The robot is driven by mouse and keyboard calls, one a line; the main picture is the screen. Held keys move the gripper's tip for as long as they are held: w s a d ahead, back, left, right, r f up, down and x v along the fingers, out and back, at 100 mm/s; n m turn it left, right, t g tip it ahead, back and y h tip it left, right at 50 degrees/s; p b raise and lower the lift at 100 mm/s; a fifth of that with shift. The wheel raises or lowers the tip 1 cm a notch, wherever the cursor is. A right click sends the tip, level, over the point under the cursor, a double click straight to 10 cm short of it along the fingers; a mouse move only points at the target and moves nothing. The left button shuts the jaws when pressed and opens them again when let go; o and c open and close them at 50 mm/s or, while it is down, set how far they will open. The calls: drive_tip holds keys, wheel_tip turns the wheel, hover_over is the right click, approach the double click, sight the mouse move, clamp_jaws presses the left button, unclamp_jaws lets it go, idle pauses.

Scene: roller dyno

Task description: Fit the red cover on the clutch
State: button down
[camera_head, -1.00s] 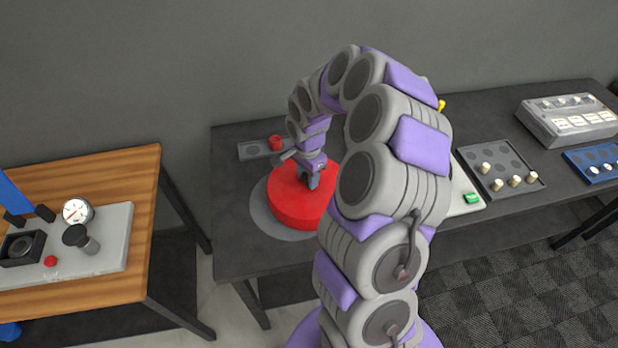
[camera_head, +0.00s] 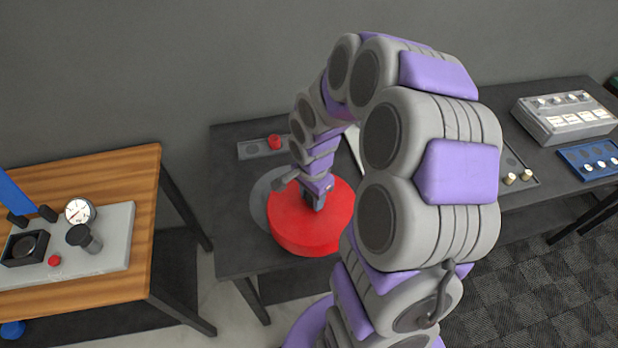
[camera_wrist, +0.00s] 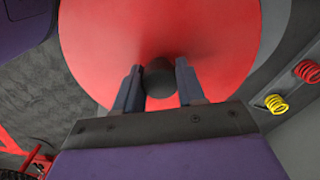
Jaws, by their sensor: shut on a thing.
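The red cover (camera_head: 295,232) is a wide round disc with a dark knob in the middle. My gripper (camera_head: 318,203) is above it in the head view. In the wrist view my gripper (camera_wrist: 159,72) is shut on the dark knob (camera_wrist: 160,84), one finger on each side, and the cover (camera_wrist: 110,35) fills much of the picture. The cover is off to the right of a flat grey disc (camera_head: 261,203) on the dark table and overlaps it in the picture. Its height above the table is hard to tell.
A grey strip (camera_head: 252,149) with a red piece (camera_head: 274,141) lies behind the cover. The wrist view shows a red spring (camera_wrist: 308,71) and a yellow spring (camera_wrist: 276,104). A wooden table (camera_head: 120,166) stands left, and a grey box (camera_head: 566,119) is far right.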

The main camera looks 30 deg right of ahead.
sight(315, 222)
drive_tip(key=s, duration=0.1)
drive_tip(key=s+a, duration=0.1)
drive_tip(key=s, duration=0.1)
drive_tip(key=s+a, duration=0.1)
drive_tip(key=s, duration=0.1)
drive_tip(key=shift+r, duration=0.4)
wheel_tip(315, 222, up, 9)
drive_tip(key=p, duration=0.4)
drive_tip(key=shift+s+r, duration=0.15)
drive_tip(key=shift+r, duration=0.05)
